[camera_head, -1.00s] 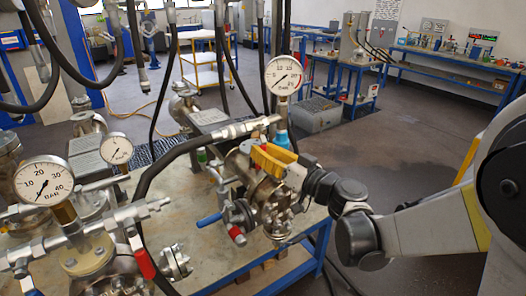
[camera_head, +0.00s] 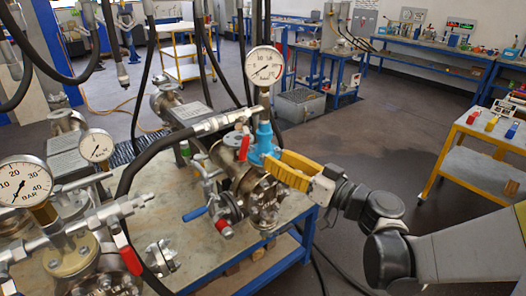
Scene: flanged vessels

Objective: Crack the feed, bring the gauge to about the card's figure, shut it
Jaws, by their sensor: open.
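A large white dial gauge (camera_head: 264,65) stands above the nearest flanged vessel (camera_head: 240,175); its needle is too small to read surely. A blue fitting (camera_head: 264,140) sits below the gauge. A red handle (camera_head: 243,148), a green handle (camera_head: 184,149) and a blue lever (camera_head: 194,214) are on the vessel's pipework; which one is the feed I cannot tell. My gripper (camera_head: 270,163), with yellow fingers, is open just right of and below the blue fitting, in front of the vessel's right flange. Whether it touches anything is unclear. I cannot make out a card.
A second gauge marked BAR (camera_head: 22,182) and a smaller gauge (camera_head: 96,146) stand at left. A red lever (camera_head: 130,257) is near the front. Black hoses hang across the left and middle. A yellow cart (camera_head: 470,160) stands at right, with clear floor before it.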

